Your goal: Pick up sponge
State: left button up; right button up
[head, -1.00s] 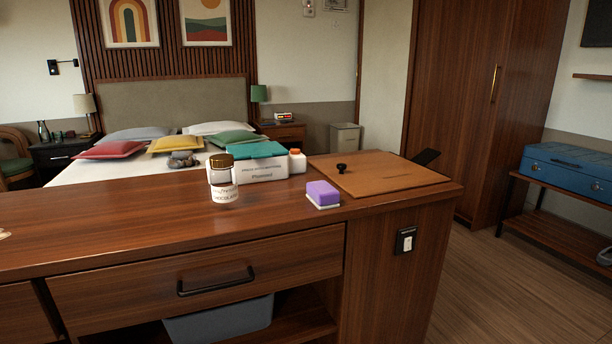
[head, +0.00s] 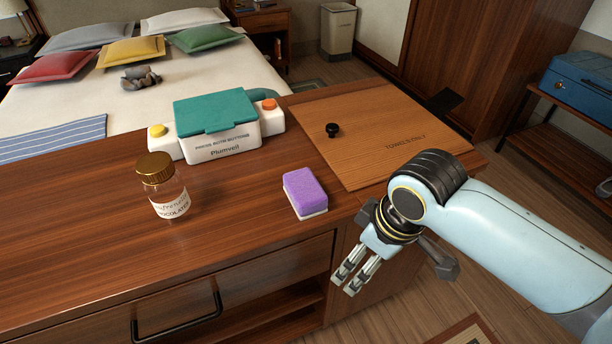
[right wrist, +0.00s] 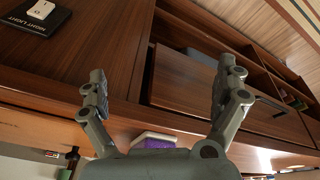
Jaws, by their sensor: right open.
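A purple sponge with a white underside (head: 304,192) lies on the wooden counter near its front edge in the head view. Part of it shows at the bottom of the right wrist view (right wrist: 152,139), partly hidden by my gripper. My right gripper (head: 350,280) is in front of the counter's front edge, to the right of and nearer than the sponge, pointing down and left. In the right wrist view its two fingers (right wrist: 160,88) are spread, with nothing between them. My left gripper is not in view.
A glass jar with a gold lid (head: 164,188) stands left of the sponge. Behind are a white box with a teal lid (head: 215,125) and a wooden board with a black knob (head: 400,130). A drawer handle (head: 178,322) sticks out below. The counter around the sponge is clear.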

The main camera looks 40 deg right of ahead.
notch_tip(320, 180, up, 9)
jog(key=w+a+n+p, duration=0.1)
jog(key=n+p, duration=0.1)
jog(key=n+g+y, duration=0.2)
jog(key=n+y, duration=0.2)
jog(key=n, duration=0.6)
send_near(307, 184)
jog(key=x, duration=0.5)
jog(key=shift+s+a+f, duration=0.25)
jog(key=x, duration=0.5)
jog(key=shift+w+f, duration=0.25)
jog(key=shift+f, duration=0.05)
jog(key=shift+c, duration=0.4)
jog(key=c, duration=0.5)
jog(key=shift+c, duration=0.2)
